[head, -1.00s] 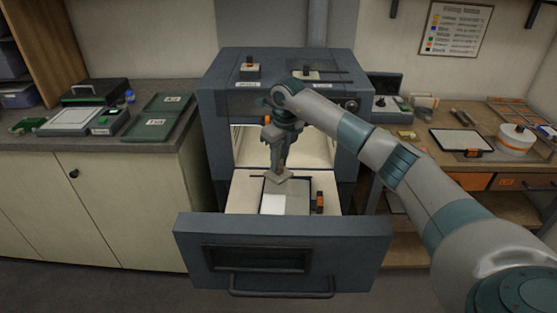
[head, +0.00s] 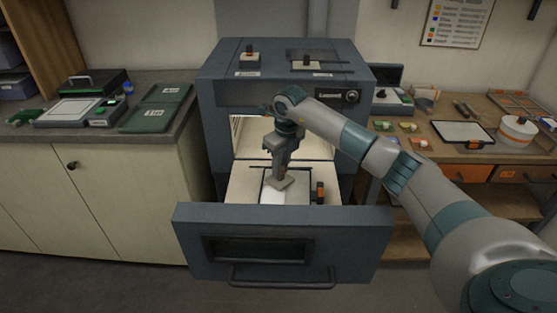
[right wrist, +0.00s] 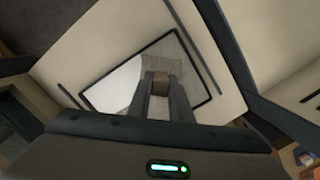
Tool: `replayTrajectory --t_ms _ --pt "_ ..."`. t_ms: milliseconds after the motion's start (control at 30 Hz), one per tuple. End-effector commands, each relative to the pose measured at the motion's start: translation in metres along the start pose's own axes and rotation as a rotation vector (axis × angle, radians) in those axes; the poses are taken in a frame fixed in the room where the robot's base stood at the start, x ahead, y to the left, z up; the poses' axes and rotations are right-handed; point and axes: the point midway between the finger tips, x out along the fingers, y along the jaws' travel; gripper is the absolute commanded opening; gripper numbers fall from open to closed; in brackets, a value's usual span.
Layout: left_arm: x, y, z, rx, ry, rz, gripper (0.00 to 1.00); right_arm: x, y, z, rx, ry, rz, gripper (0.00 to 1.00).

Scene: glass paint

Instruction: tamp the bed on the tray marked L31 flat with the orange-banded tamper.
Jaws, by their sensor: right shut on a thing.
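The dark-rimmed tray (right wrist: 90,87) lies on the drawer floor. Its bed (right wrist: 118,84) is smooth white on one side and grey and streaky (right wrist: 172,52) on the other. My left gripper is out of view.
The drawer front (head: 285,250) stands out from the blue-grey kiln (head: 225,120). A black and orange block (head: 320,192) sits right of the tray. The right bench holds a white-topped board (head: 462,133) and a white drum (head: 516,133).

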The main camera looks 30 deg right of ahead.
Motion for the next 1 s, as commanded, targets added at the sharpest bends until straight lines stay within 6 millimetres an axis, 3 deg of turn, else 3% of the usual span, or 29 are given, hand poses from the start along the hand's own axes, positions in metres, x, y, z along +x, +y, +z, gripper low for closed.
replayTrajectory --t_ms 600,867,1000 --pt "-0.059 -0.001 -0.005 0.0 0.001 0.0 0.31 -0.016 0.04 -0.083 -0.001 0.003 0.0 0.0" --pt "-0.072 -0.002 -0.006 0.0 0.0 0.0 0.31 -0.018 0.051 -0.104 -0.002 0.0 0.0 0.0" --pt "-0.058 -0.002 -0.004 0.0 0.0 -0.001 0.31 -0.011 0.04 -0.095 0.002 -0.003 -0.001 0.0"
